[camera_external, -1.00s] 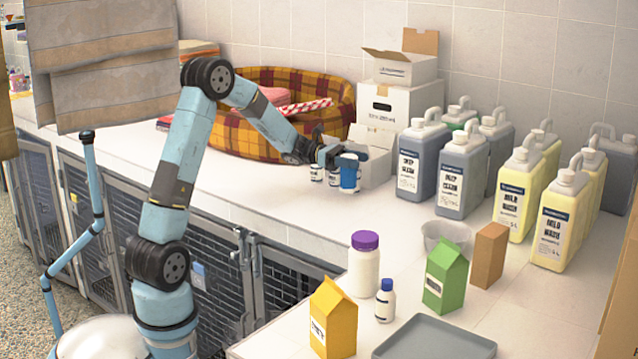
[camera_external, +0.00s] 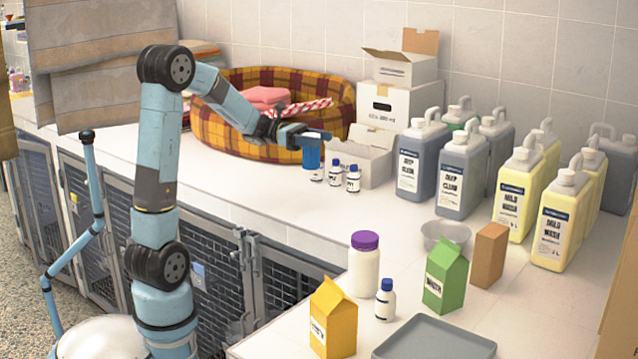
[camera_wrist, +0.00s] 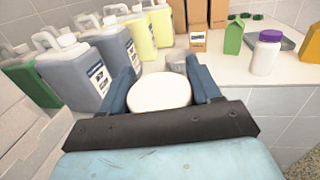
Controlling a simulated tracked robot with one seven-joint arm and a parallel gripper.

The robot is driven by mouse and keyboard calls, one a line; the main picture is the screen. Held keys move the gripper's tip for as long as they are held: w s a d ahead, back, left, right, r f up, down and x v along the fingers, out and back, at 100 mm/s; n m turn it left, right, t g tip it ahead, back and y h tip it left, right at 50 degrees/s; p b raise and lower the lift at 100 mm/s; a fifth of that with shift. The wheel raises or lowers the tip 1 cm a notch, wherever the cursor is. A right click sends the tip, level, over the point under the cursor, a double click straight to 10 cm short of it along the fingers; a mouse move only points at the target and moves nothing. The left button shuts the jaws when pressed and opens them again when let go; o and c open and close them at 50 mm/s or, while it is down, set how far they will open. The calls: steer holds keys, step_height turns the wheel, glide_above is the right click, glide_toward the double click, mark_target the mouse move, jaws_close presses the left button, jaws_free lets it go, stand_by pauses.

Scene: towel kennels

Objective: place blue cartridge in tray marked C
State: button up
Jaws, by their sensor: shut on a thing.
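My gripper (camera_external: 313,136) is shut on the blue cartridge (camera_external: 311,157), which hangs below the fingers above the back counter. In the wrist view the cartridge's round white top (camera_wrist: 160,92) sits between the two blue fingers. A grey, shallow, empty tray (camera_external: 435,343) lies at the front right of the counter, far from my gripper. No letter shows on it. It is partly visible in the wrist view (camera_wrist: 286,43), behind the purple-capped jar.
Small white bottles (camera_external: 335,173) and an open box (camera_external: 374,164) stand just right of the cartridge. A plaid bed (camera_external: 225,135) is behind it. Large jugs (camera_external: 462,175) line the right. A purple-capped jar (camera_external: 364,265), small bottle (camera_external: 385,300) and cartons (camera_external: 445,278) stand near the tray.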

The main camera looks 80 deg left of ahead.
step_height(320, 180, up, 5)
steer(key=w+d+r+m+h, duration=0.1)
steer(key=w+d, duration=1.1)
steer(key=d, duration=0.1)
steer(key=w+d+m+g+h, duration=0.1)
steer(key=w+d, duration=0.3)
steer(key=d, duration=0.8)
steer(key=w+d+g+h, duration=0.1)
steer(key=w+d, duration=0.2)
steer(key=d, duration=1)
steer(key=s+d+m+g+h, duration=0.1)
steer(key=s+d, duration=0.2)
steer(key=d, duration=0.8)
steer(key=s+d+f+m+g, duration=0.1)
steer(key=s+d, duration=0.2)
steer(key=d, duration=0.8)
steer(key=s+d+m+g+h, duration=0.1)
steer(key=s+d, duration=0.1)
steer(key=d, duration=0.9)
step_height(320, 180, down, 17)
steer(key=shift+s+f+n, duration=0.15)
steer(key=shift+n, duration=0.15)
